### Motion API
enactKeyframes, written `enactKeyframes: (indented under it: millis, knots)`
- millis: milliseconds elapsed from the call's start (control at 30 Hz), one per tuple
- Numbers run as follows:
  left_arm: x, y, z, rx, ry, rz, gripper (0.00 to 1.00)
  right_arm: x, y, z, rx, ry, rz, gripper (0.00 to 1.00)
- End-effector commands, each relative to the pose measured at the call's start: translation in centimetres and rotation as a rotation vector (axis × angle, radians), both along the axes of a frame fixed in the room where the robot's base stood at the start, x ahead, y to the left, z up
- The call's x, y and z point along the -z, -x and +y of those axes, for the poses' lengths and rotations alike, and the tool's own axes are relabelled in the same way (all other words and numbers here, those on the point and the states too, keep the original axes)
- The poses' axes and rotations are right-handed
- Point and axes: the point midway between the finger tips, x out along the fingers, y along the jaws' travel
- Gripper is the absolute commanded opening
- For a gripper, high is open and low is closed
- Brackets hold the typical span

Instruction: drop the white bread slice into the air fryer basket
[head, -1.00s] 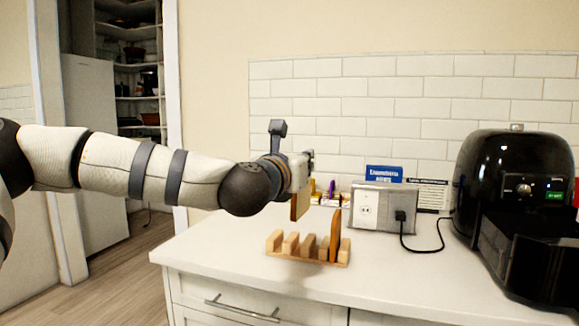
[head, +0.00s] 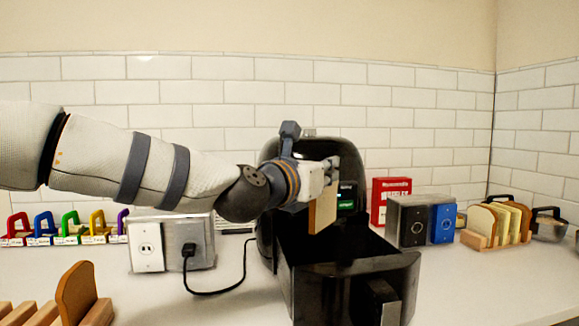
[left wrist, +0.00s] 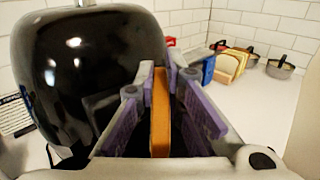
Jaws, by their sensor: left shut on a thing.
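My left gripper (head: 328,176) is shut on a bread slice (head: 322,212) with a light tan face and a brown crust. The slice hangs upright below the fingers, over the rear part of the open black air fryer basket (head: 335,290). In the left wrist view the slice (left wrist: 160,112) shows edge-on between the purple finger pads (left wrist: 160,95). The black air fryer body (head: 350,148) stands right behind the slice and fills the left of the wrist view (left wrist: 90,65). The basket floor is hidden. My right gripper is not in view.
A wooden rack (head: 45,314) with a brown slice stands front left. An outlet box (head: 178,243) with a black cord is left of the fryer. A red box (head: 391,190), a grey-and-blue box (head: 408,222) and a second rack of slices (head: 498,222) stand right.

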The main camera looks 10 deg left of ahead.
Motion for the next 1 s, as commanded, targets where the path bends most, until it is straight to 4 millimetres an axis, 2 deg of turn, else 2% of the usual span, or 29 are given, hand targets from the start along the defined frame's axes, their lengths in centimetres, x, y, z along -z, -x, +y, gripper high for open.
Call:
enactKeyframes:
  millis: [133,400,500,867,900,967,1000]
  knots:
    - [0.6,0.0,-0.6,0.011,0.000,0.001,0.00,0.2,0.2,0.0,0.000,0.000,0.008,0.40]
    - [5.0,-0.1,-0.6,0.012,-0.001,0.009,0.00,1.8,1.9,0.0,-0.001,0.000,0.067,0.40]
    - [5.9,-0.1,-0.6,0.011,-0.002,0.006,0.00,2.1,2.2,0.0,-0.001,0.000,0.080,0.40]
    - [6.0,0.1,-0.5,0.010,0.000,-0.003,0.00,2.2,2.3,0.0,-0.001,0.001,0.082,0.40]
    - [6.0,0.1,-0.5,0.010,0.000,-0.003,0.16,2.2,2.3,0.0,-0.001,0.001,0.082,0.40]
    - [6.0,0.1,-0.5,0.010,0.000,-0.003,0.30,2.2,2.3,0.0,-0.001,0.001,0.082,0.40]
    - [6.0,0.1,-0.5,0.010,0.000,-0.003,0.33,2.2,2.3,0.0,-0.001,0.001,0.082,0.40]
